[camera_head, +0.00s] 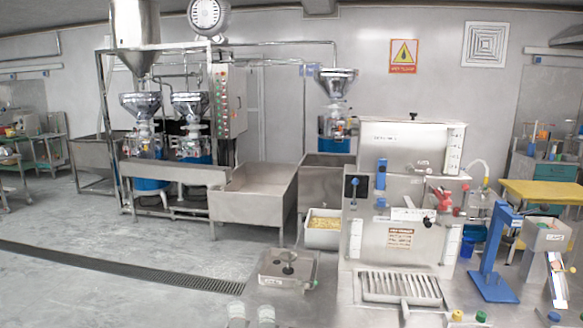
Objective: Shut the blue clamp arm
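A steel machine (415,190) stands on the workbench right of centre. A small upright blue part (381,174) sits on its front face and looks like the blue clamp arm; whether it is shut cannot be told at this size. A black plate with a blue knob (354,184) is left of it. A red fitting (443,200) is to the right. A tall blue stand (494,255) with a flat base is right of the machine. Neither of my grippers can be made out.
A steel plate with a black knob (287,268) lies left of the machine. A slotted tray (400,288) is at its foot. A white bin (322,232) with yellow contents is behind. Two pale, cylindrical shapes (266,315) show at the bottom edge. A grey box (548,236) stands right.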

